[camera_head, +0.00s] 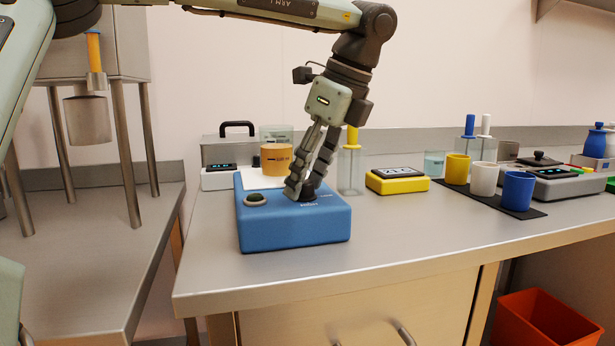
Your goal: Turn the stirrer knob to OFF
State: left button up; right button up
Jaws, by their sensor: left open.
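The stirrer is a blue box (294,228) near the front left of the steel bench. Its dark knob (308,192) sits on the top face, to the right of a round dark-rimmed recess (255,199). My left gripper (303,192) points down at the knob, with its fingers around or just beside it. The fingers hide much of the knob, so I cannot tell whether they touch it. The left gripper is open. The knob's pointer and the markings near it are too small to read. My right gripper is out of view.
Behind the box stand an orange-tan cup (276,158) and a clear cylinder with a yellow-handled plunger (351,165). A yellow device (397,180) is to the right. Yellow, white and blue cups stand on a dark mat (470,196). The front right of the bench (430,240) is clear.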

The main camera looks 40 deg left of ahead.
pick_arm(q)
jog(key=v, duration=0.7)
jog(key=shift+r, duration=0.2)
jog(key=shift+d, duration=0.1)
